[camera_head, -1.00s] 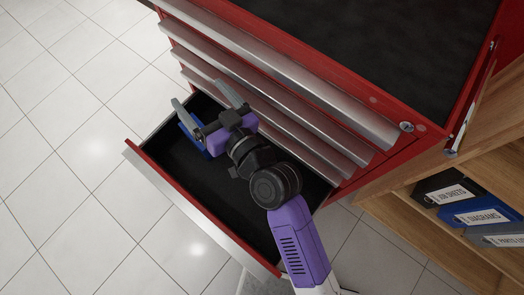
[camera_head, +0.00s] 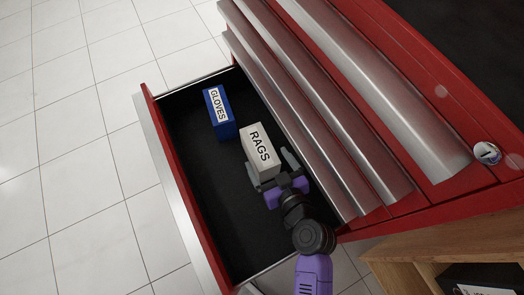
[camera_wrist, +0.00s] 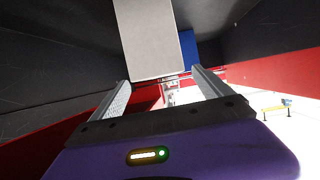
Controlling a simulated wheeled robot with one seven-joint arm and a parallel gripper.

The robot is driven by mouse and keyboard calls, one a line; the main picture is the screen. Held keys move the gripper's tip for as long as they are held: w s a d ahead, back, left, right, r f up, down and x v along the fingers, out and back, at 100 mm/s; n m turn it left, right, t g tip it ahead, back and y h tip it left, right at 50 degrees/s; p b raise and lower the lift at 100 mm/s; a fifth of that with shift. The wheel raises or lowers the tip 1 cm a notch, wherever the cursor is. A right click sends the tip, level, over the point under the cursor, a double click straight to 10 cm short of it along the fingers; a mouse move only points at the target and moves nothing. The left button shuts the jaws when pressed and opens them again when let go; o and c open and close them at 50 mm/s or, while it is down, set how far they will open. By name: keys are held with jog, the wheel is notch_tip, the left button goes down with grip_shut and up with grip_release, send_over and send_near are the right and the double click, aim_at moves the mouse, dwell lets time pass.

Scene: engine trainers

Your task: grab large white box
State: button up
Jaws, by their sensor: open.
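A large white box labelled RAGS (camera_head: 260,150) stands in the open drawer. My gripper (camera_head: 269,168) is at the near end of this box in the head view, with its grey fingers open, one on each side of the box's near end. In the wrist view the plain face of the white box (camera_wrist: 149,40) is straight ahead, between and just beyond the two open fingers (camera_wrist: 162,88). I cannot tell whether either finger touches it. The box's far side is hidden in the wrist view.
A smaller blue box labelled GLOVES (camera_head: 218,112) stands farther back in the drawer and shows behind the white box in the wrist view (camera_wrist: 189,50). The drawer's red front (camera_head: 190,185) and the chest's silver handles (camera_head: 300,100) flank the arm. The drawer's near floor is bare.

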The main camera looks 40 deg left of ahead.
aim_at(260, 148)
jog(key=b+x, duration=0.1)
jog(key=x, duration=0.6)
jog(key=shift+f+b, duration=0.25)
jog(key=shift+b, duration=0.05)
jog(key=shift+r, duration=0.1)
jog(key=c, duration=1.8)
